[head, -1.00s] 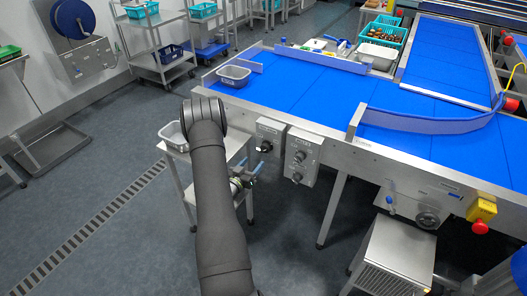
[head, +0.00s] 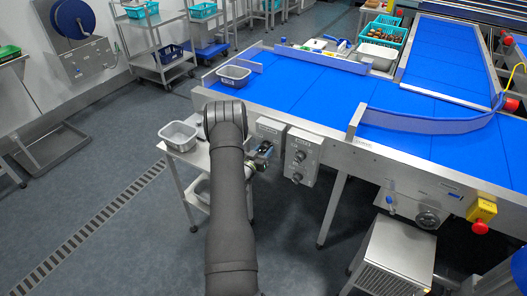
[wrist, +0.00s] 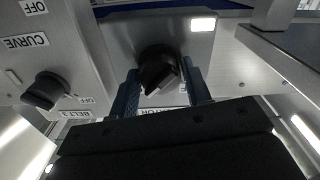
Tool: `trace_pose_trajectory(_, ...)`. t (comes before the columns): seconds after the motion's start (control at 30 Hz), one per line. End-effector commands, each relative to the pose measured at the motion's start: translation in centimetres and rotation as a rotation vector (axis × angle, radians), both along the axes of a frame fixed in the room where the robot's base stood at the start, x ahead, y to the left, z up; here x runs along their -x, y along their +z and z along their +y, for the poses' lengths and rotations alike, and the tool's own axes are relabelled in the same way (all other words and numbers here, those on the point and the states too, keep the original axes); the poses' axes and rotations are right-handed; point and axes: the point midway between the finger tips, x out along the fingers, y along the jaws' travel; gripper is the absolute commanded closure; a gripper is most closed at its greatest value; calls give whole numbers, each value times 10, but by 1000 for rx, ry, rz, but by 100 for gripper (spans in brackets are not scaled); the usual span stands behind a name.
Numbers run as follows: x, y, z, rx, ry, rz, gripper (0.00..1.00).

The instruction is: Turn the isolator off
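The isolator is a black rotary knob (wrist: 158,70) on a grey box. A label ending in "TOR" shows partly below it in the wrist view, the rest hidden by my gripper. In the head view the isolator box (head: 270,127) hangs on the conveyor's front side, left of a two-knob box. My gripper (wrist: 162,85) is open, with one blue finger on each side of the knob and a visible gap to it. In the head view my gripper (head: 263,150) is just below the isolator box, partly hidden by my arm.
A steel side table (head: 180,150) with a grey tub (head: 178,134) stands left of my arm. The blue conveyor (head: 310,90) is above.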

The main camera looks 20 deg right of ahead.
Motion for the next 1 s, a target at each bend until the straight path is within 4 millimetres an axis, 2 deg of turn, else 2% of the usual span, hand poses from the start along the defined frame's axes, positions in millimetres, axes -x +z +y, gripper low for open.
trace_pose_trajectory(0.03, 0, 0, 0, 0, 0, 0, 66)
trace_pose_trajectory(0.1, 0, 0, 0, 0, 0, 0, 80)
trace_pose_trajectory(0.13, 0, 0, 0, 0, 0, 0, 84)
trace_pose_trajectory(0.57, 0, 0, 0, 58, -1, 58, 84)
trace_pose_trajectory(1.0, 0, 0, 0, 317, 0, 318, 84)
